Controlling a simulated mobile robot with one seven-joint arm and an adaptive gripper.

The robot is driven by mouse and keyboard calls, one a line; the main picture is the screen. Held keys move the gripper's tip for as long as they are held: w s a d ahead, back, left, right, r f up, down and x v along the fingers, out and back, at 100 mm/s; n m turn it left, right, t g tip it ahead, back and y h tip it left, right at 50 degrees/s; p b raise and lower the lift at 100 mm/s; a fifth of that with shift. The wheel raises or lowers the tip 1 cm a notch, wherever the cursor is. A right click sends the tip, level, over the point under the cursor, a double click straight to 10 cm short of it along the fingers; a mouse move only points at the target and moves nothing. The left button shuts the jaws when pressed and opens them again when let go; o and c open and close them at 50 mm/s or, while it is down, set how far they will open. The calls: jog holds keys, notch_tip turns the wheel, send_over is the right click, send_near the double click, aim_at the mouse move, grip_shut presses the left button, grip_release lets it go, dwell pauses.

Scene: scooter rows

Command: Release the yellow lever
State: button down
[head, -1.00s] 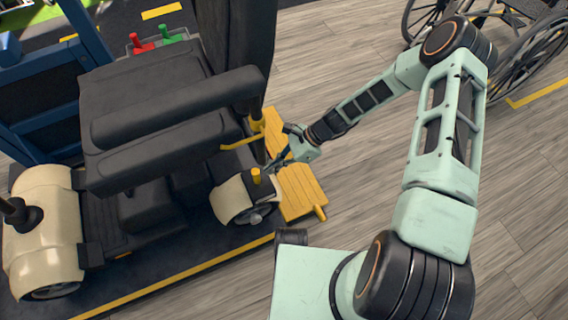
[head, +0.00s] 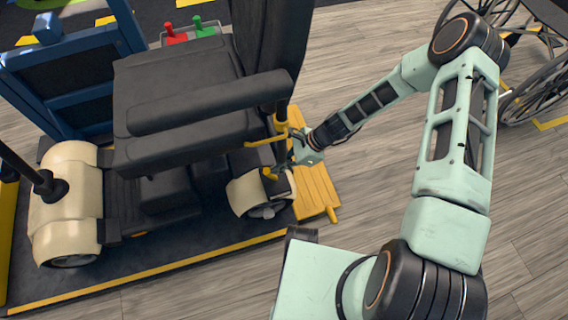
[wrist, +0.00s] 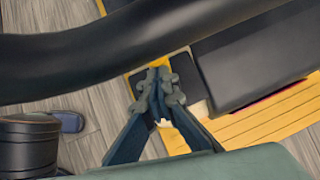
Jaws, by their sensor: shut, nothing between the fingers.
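The small yellow lever (head: 270,174) sits above the cream rear wheel cover (head: 247,193) of the mobility scooter in the head view. It looks tilted to the left. My gripper (head: 277,168) is shut and empty right beside the lever's top; whether they touch I cannot tell. In the wrist view my gripper (wrist: 160,88) has its fingertips together. The lever cannot be made out for certain there; a yellow patch shows behind the fingertips. A separate thin yellow bar (head: 264,141) runs under the scooter's seat, above my gripper.
The black armrest (head: 195,95) and seat back (head: 270,45) rise close to my gripper. A yellow ramp plate (head: 316,190) lies below it. Red (head: 175,38) and green (head: 203,29) handles stand behind the seat.

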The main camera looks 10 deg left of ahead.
dwell(0.3)
jog(key=p+v, duration=0.3)
jog(key=v, duration=1)
jog(key=shift+d+p, duration=0.2)
jog(key=shift+p, duration=0.2)
